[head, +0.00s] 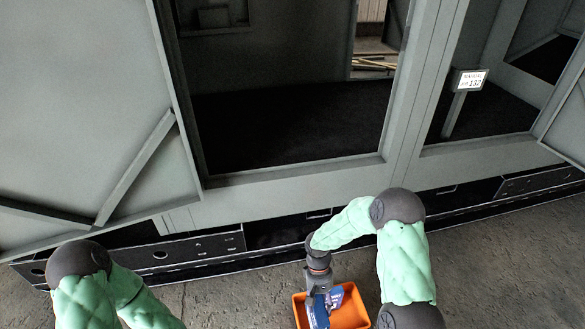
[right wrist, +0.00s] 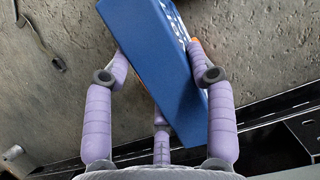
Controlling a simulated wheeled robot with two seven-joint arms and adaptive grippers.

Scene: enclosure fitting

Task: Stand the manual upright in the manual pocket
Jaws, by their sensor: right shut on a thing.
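The manual is a blue, flat, book-like thing (right wrist: 168,70) with a white-patterned edge. My right gripper (right wrist: 158,50) is shut on it; in the right wrist view the purple fingers lie on both sides and the manual is tilted. In the head view my right gripper (head: 323,303) points down at the orange bin, and the blue manual (head: 317,312) shows there, partly hidden. I cannot tell its exact height over the bin. My left arm shows at the lower left, but its gripper is out of view. I cannot make out the manual pocket for sure.
An orange bin (head: 352,313) stands on the concrete floor (head: 235,302). A grey enclosure (head: 290,175) with a dark interior stands ahead, on a black plinth (head: 200,248). A braced door panel (head: 80,90) stands open at left. A small white label plate (head: 470,81) is at right.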

